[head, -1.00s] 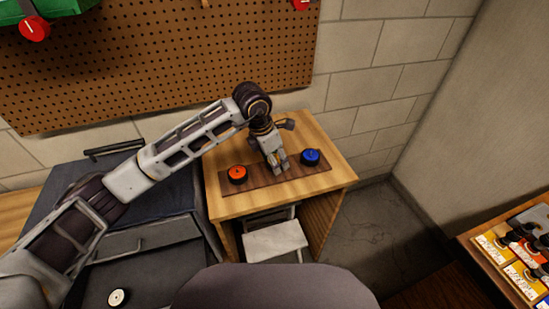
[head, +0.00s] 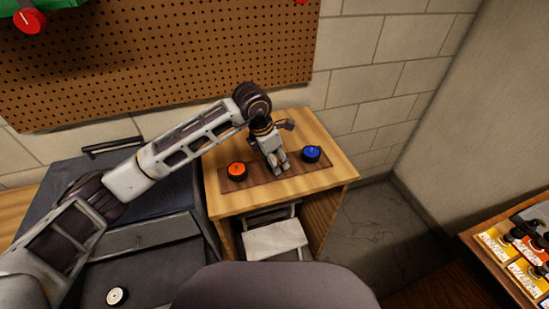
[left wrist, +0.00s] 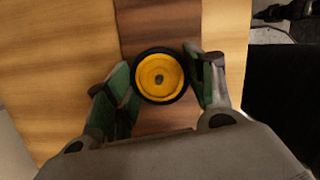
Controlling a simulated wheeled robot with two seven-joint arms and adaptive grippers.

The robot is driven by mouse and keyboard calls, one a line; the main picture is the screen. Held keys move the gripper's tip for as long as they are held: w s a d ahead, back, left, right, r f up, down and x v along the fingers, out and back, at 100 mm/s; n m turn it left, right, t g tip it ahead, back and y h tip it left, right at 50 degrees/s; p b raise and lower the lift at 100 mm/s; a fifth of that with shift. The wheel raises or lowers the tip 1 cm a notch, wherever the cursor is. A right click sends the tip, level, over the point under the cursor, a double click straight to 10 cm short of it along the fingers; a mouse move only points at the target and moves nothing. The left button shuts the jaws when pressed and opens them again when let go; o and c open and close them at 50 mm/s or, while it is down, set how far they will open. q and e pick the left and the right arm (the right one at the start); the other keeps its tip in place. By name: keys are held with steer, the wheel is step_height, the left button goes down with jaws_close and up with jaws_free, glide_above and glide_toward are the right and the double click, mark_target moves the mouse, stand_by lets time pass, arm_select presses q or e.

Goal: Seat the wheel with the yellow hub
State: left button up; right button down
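The wheel with the yellow hub (left wrist: 160,77) has a black tyre and shows in the left wrist view over the dark brown strip (left wrist: 165,119). My left gripper (left wrist: 166,75) has one finger against each side of its tyre, with no clear gap. In the head view my left gripper (head: 277,165) points down at the middle of the strip and hides this wheel. I cannot tell whether the wheel is lifted off the strip. My right gripper is not in view.
On the strip, an orange-hubbed wheel (head: 237,171) stands left of my gripper and a blue-hubbed wheel (head: 311,154) right of it. A white-hubbed wheel (head: 117,296) lies on the dark surface at lower left. A pegboard (head: 190,60) rises behind the wooden table (head: 232,204).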

arm_select(q)
steer(key=o, duration=0.5)
steer(key=shift+r, duration=0.2)
steer(key=v, duration=1.1)
steer(key=shift+a+r, duration=0.1)
steer(key=shift+r, duration=0.2)
steer(key=shift+r, duration=0.1)
stand_by(0.5)
step_height(320, 180, up, 9)
steer(key=p, duration=0.9)
steer(key=shift+r+p, duration=0.4)
steer(key=shift+p, duration=0.15)
